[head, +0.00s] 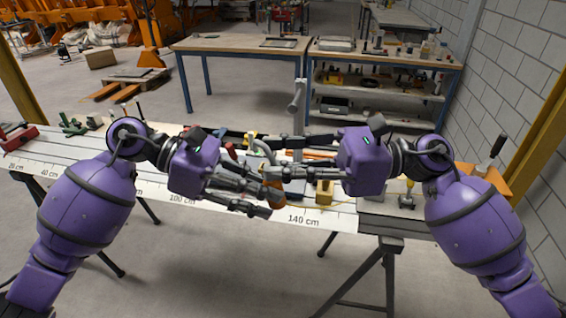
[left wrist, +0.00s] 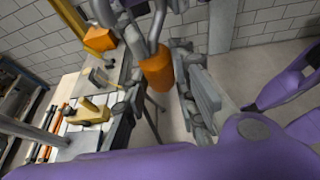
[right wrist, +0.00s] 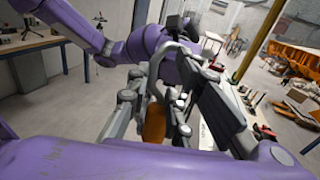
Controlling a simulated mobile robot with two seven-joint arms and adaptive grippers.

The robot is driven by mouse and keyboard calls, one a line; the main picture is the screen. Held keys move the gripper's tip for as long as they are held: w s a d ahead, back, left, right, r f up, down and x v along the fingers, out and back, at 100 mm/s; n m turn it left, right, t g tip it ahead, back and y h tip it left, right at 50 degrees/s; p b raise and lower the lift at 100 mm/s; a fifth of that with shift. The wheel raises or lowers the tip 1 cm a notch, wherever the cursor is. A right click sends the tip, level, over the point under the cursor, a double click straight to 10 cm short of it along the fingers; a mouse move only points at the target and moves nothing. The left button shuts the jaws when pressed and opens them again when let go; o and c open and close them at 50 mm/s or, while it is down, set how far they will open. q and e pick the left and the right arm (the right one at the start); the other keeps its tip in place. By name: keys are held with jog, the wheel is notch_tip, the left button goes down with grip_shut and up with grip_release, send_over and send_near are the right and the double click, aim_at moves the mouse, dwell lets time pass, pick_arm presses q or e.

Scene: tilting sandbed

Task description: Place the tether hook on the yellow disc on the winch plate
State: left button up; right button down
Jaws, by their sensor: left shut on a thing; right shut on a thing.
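The tether hook, with an orange handle (head: 275,197) and a grey curved metal part (head: 262,150), is held above the front of the long bench. My left gripper (head: 266,196) comes from the left and is shut on it at the orange handle. My right gripper (head: 276,173) comes from the right and is shut on it near the handle's top. The orange handle also shows between the fingers in the left wrist view (left wrist: 157,69) and the right wrist view (right wrist: 154,123). I cannot make out the yellow disc or winch plate; the grippers cover part of the bench.
A yellow block (head: 324,191) stands on the bench (head: 340,215) just right of the grippers. A grey post (head: 297,98) rises behind them. Red clamps (head: 15,136) and green tools (head: 75,124) lie at the left end. A trowel (head: 489,158) is at the right.

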pick_arm(q)
jog(key=o, duration=1.1)
jog(key=shift+w, duration=0.1)
